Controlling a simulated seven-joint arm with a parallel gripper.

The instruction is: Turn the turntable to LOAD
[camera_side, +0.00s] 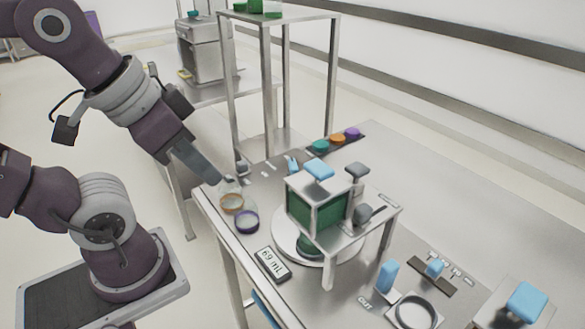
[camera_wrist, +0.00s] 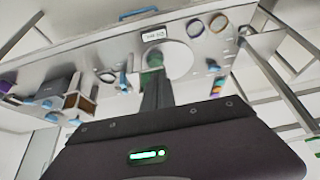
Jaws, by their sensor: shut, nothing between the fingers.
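The turntable (camera_side: 285,236) is a pale round disc on the table, partly hidden under a raised metal stand in the side view. It also shows as a white disc in the wrist view (camera_wrist: 180,60). A dark green item (camera_side: 310,243) sits on it, under the stand. My gripper (camera_side: 214,180) is shut and empty, above the table's left edge and apart from the turntable. In the wrist view my shut fingers (camera_wrist: 156,80) point toward the disc from well back. I cannot read a LOAD mark in either view.
A clear vessel with an orange ring (camera_side: 231,203), a purple ring (camera_side: 246,221) and a 69 mL display (camera_side: 273,264) stand left of the turntable. Coloured caps (camera_side: 338,139) line the back edge.

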